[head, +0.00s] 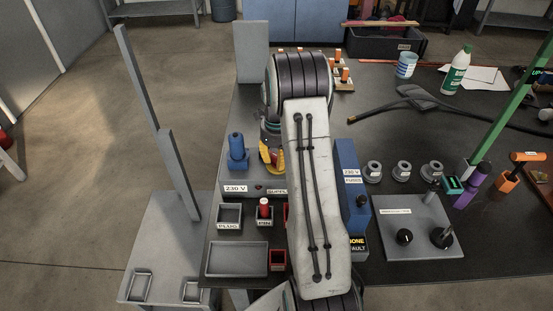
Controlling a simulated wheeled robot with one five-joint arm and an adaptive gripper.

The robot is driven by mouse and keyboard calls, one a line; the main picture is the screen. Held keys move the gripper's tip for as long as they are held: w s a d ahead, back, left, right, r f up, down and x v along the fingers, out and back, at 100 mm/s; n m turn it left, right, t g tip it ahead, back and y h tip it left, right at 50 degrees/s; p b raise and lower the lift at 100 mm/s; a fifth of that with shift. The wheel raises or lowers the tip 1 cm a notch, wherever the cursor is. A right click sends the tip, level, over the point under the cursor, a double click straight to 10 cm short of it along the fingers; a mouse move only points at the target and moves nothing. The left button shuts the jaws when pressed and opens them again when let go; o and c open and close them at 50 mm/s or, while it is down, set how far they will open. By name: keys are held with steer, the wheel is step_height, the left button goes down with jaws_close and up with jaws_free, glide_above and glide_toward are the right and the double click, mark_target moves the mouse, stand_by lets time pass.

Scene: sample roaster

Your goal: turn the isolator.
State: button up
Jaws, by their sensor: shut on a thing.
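The isolator (268,157), a yellow and red part, sits at the back of the grey supply box (238,188) labelled 230 V. Only its left side shows; my arm covers the rest. My gripper (270,136) is at the isolator, mostly hidden behind my own white arm link, and is shut on it. The angle of the isolator's handle cannot be made out.
A blue plug-like part (237,150) stands left of the isolator. A blue fused box (349,185) stands close on the right of my arm. Small trays (237,258) lie in front. A grey panel with black knobs (404,218) and several grey rings are farther right.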

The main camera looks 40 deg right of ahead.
steer(key=shift+n, duration=0.3)
jaws_close()
steer(key=n, duration=0.3)
steer(key=shift+s, duration=0.1)
steer(key=shift+s+d+n, duration=0.1)
steer(key=shift+n, duration=1.8)
steer(key=o, duration=1.1)
jaws_free()
step_height(320, 180, up, 12)
